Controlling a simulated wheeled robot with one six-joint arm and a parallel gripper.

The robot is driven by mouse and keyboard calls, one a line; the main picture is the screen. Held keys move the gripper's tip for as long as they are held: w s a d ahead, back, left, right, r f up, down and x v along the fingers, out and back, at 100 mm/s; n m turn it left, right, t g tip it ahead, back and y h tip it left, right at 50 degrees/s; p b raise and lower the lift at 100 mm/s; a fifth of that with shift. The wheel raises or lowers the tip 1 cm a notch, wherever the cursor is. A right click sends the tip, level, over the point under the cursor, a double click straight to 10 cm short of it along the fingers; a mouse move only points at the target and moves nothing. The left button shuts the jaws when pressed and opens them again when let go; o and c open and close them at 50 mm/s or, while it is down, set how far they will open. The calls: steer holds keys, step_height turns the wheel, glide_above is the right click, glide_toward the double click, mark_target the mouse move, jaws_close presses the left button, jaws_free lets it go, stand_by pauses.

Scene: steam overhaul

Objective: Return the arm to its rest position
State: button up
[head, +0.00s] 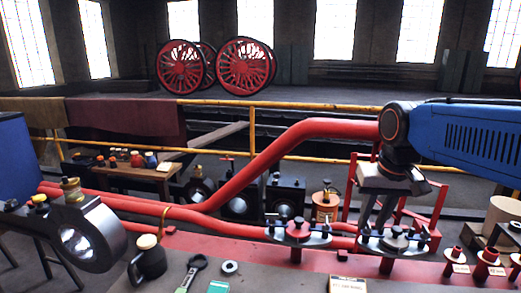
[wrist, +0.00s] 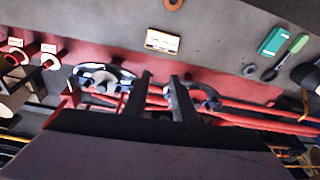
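My gripper (head: 372,228) hangs pointing down at the right of the head view, at the end of my blue and black arm (head: 470,138). Its two dark fingers are apart, with nothing visible between them. It appears above or in front of a valve-like fitting (head: 395,243) on the red bench edge; whether they touch I cannot tell. In the wrist view the fingers (wrist: 161,80) show apart, with the red edge and pipes behind them.
Another fitting (head: 299,231) stands left of the gripper. Red pipes (head: 240,180) cross the middle. The bench holds an oil can (head: 149,258), a wrench (head: 192,270), a tape roll (head: 229,267) and a label card (head: 347,284). Several red-based parts (head: 487,262) stand at right.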

steer(key=s+d+f+n+t, duration=0.1)
steer(key=s+d+f+t, duration=0.1)
steer(key=s+f, duration=0.9)
steer(key=s, duration=0.3)
